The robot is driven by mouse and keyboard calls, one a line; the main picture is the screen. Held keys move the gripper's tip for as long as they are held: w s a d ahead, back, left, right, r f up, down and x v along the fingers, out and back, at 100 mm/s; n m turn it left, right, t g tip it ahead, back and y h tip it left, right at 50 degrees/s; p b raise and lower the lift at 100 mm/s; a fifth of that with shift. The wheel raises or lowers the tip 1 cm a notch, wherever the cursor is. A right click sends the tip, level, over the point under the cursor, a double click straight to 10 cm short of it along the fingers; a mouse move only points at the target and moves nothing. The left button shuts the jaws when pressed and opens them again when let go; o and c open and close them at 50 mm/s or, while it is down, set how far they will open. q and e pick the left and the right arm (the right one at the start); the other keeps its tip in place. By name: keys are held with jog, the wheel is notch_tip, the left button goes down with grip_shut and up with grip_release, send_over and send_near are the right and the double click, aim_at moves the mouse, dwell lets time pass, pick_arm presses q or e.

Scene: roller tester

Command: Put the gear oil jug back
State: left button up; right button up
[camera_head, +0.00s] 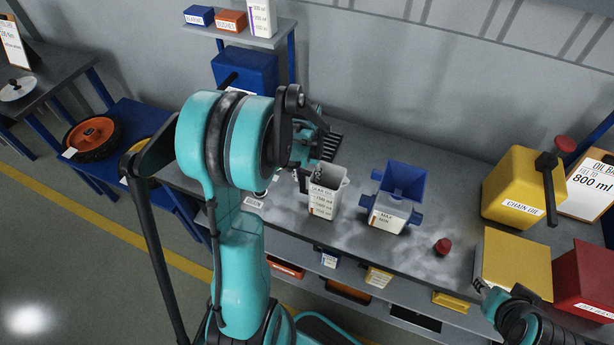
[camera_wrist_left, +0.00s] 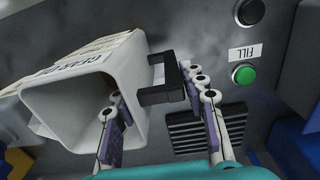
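The gear oil jug (camera_head: 325,196) is a white, open-topped container with a printed label, upright on the grey bench. In the left wrist view its open mouth, label and black handle (camera_wrist_left: 158,92) show. My left gripper (camera_head: 308,174) is above the jug's handle side, with its fingers apart. In the left wrist view the gripper (camera_wrist_left: 158,120) has one finger across the jug's mouth and the other beyond the handle. I cannot tell whether either finger touches. My right gripper (camera_head: 486,292) is at the lower right, with its fingers too unclear to read.
A white oil container with a blue funnel-like top (camera_head: 396,190) stands right of the jug. A red cap (camera_head: 442,246) lies nearby. A yellow chain oil jug (camera_head: 515,185) and a red box (camera_head: 583,280) stand at right. A green FILL button (camera_wrist_left: 243,74) is close to the left gripper.

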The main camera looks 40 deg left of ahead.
pick_arm(q)
jog(key=shift+o, duration=1.2)
jog(key=shift+r, duration=0.2)
notch_tip(320, 180, up, 11)
jog(key=p, duration=0.3)
jog(key=shift+p, duration=0.3)
jog(key=s+d+r+m+t, duration=0.1)
jog(key=s+d+r+t, duration=0.2)
jog(key=d, duration=0.5)
jog(key=s+d+r+m+t, duration=0.1)
jog(key=s+d+r+t, duration=0.2)
jog(key=s+d, duration=0.3)
jog(key=d+t, duration=0.1)
jog(key=d, duration=0.2)
jog(key=shift+s+r+m, duration=0.2)
jog(key=shift+s+m, duration=0.05)
jog(key=shift+m, duration=0.15)
